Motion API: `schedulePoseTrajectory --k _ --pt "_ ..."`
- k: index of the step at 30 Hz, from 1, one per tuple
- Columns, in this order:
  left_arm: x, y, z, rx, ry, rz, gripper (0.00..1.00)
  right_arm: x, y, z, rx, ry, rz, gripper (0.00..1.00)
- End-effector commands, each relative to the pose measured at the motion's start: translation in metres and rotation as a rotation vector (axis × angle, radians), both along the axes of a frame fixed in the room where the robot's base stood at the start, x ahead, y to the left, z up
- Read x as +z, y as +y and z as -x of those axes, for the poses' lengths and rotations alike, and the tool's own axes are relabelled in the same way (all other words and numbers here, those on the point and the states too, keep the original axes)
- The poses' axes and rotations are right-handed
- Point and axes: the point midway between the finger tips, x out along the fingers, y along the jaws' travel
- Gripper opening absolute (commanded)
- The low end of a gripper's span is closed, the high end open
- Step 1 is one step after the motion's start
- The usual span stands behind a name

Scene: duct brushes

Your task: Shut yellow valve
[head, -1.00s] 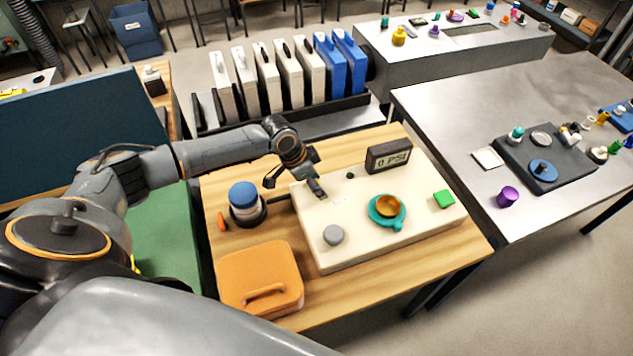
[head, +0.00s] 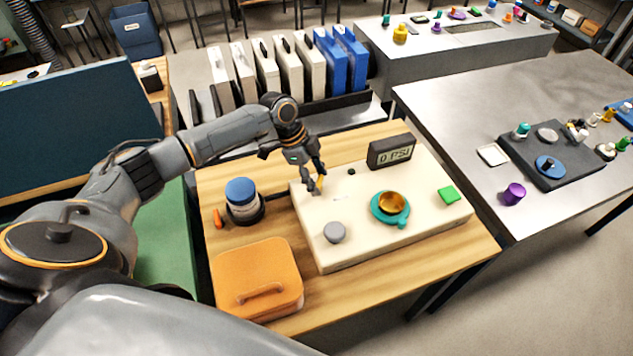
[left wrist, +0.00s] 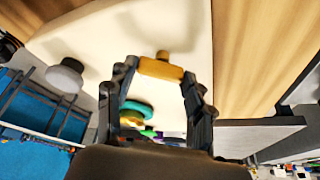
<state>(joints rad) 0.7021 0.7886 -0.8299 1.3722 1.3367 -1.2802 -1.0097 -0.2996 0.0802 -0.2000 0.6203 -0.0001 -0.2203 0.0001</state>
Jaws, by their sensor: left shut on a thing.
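The yellow valve (head: 320,181) stands on the left back part of a cream panel (head: 352,237), mostly hidden by my left gripper (head: 316,185). In the left wrist view the yellow valve (left wrist: 162,69) shows as a bar-shaped handle with a short stub. The fingertips of my left gripper (left wrist: 160,78) are at its two ends, shut on it. A display (head: 391,151) at the back of the panel reads 0 PSI. My right gripper is in neither view now.
The panel also bears a grey knob (head: 334,232), a teal and amber round part (head: 391,204) and a green block (head: 448,195). A blue-capped jar (head: 242,192) and an orange case (head: 257,278) stand to the left on the wooden table.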

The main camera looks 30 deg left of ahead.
Motion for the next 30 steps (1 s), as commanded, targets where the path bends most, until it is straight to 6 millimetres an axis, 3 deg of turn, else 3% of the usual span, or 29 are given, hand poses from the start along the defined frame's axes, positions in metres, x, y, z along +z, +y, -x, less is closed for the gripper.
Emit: schedulePoseTrajectory --k 15,30 --pt "-0.002 -0.001 -0.005 -0.491 -0.003 0.002 0.21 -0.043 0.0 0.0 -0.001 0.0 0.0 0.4" --pt "0.0 -0.002 -0.007 -0.873 -0.005 0.001 0.21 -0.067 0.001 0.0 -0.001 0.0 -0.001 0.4"
